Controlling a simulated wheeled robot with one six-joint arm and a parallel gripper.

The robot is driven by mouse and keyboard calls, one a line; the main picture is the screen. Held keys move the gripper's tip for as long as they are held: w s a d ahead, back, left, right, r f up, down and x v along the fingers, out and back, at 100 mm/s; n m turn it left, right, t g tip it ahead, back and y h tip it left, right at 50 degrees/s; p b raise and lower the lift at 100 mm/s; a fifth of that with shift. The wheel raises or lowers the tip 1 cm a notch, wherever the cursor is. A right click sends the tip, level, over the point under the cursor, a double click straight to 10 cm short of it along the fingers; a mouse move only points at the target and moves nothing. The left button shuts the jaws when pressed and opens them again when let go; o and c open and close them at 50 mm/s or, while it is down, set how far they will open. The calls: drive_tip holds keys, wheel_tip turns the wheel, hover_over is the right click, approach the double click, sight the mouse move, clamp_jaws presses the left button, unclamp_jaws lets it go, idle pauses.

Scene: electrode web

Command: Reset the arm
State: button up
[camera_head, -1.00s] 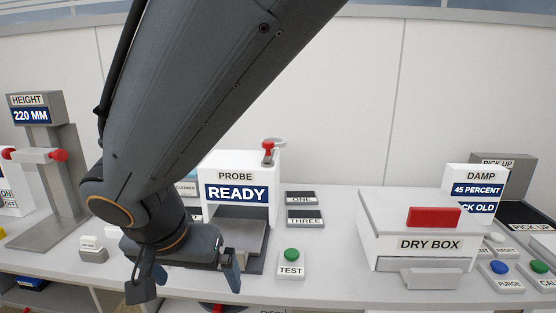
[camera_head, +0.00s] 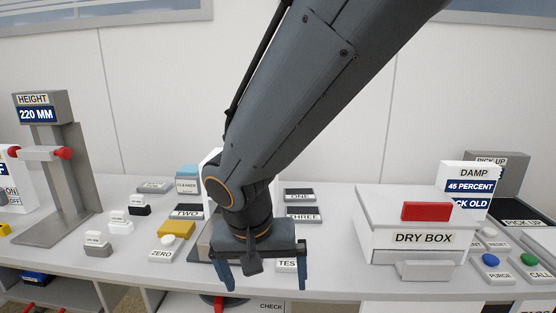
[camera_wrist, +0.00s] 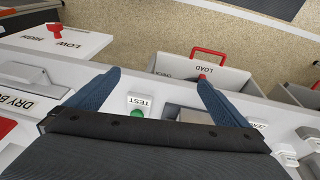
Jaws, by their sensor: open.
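My gripper (camera_head: 262,272) is at the lower middle of the head view, in front of the bench edge. Its two blue fingers are spread apart and point down. My arm hangs down from the upper right and hides most of the probe station in the head view. Part of the TEST label (camera_head: 286,264) shows beside the right finger.
The DRY BOX (camera_head: 420,238) with its red handle stands to the right. The HEIGHT stand (camera_head: 62,170) reads 220 MM at the left. Small blocks and a ZERO button (camera_head: 166,247) lie on the bench between.

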drive_tip(key=s+d+f+g, duration=0.1)
drive_tip(key=d+f, duration=0.1)
drive_tip(key=d, duration=0.9)
drive_tip(key=s+d+f+g+y, duration=0.1)
drive_tip(key=s+d+f, duration=0.1)
drive_tip(key=d, duration=0.9)
drive_tip(key=shift+s+f+g, duration=0.2)
drive_tip(key=shift+f+g, duration=0.1)
drive_tip(key=shift+f, duration=0.55)
